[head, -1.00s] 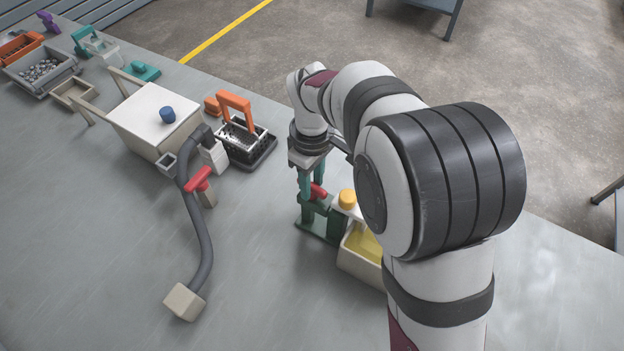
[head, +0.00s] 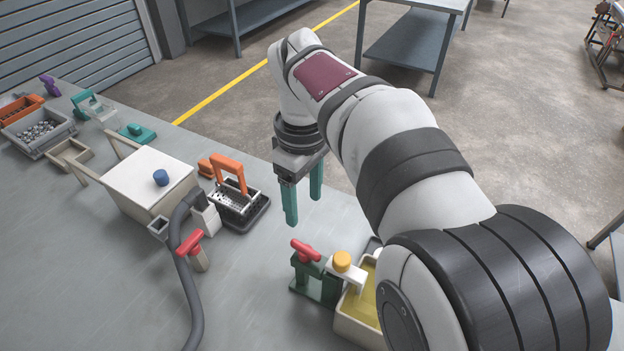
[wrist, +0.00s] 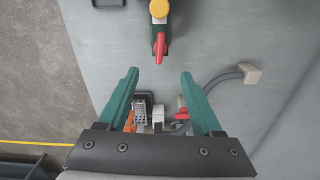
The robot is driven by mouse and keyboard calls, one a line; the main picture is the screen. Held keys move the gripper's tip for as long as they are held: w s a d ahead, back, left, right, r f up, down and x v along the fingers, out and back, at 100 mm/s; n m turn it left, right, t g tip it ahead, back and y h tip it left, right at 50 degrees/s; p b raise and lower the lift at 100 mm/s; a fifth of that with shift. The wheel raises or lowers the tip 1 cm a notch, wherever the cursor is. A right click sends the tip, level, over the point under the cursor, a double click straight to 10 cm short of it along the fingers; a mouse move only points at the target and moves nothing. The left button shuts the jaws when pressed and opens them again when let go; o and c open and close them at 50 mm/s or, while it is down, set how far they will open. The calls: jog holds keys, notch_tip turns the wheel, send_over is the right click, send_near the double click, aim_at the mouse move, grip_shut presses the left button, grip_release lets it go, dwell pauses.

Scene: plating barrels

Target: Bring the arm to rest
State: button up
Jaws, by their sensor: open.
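My gripper (head: 303,205) hangs in the air above the bench, its two teal fingers spread and pointing down. Nothing is between the fingers. In the wrist view the open gripper (wrist: 158,80) also shows empty. A green stand with a red handle (head: 306,251) is below and in front of it, apart from the fingers. In the wrist view the red handle (wrist: 160,47) lies beyond the fingertips.
A tan tank of yellow liquid (head: 358,318) with a yellow knob (head: 342,261) stands beside the green stand. A black basket with an orange handle (head: 229,174), a white-lidded box (head: 150,180), a grey hose (head: 186,276) and a red-handled valve (head: 190,243) stand left. Bare bench (head: 90,270) lies front left.

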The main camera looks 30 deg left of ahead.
notch_tip(320, 180, up, 2)
jog(key=shift+r, duration=0.2)
jog(key=s+d+m, duration=0.2)
jog(key=d+m, duration=0.5)
jog(key=d, duration=0.7)
jog(key=s+d+f+m+y, duration=0.1)
jog(key=s+d+f+m, duration=0.3)
jog(key=s+d+m, duration=0.2)
jog(key=s+d+f+m, duration=0.3)
jog(key=s+d+m, duration=0.3)
jog(key=s+m, duration=0.3)
jog(key=shift+d+f+y, duration=0.4)
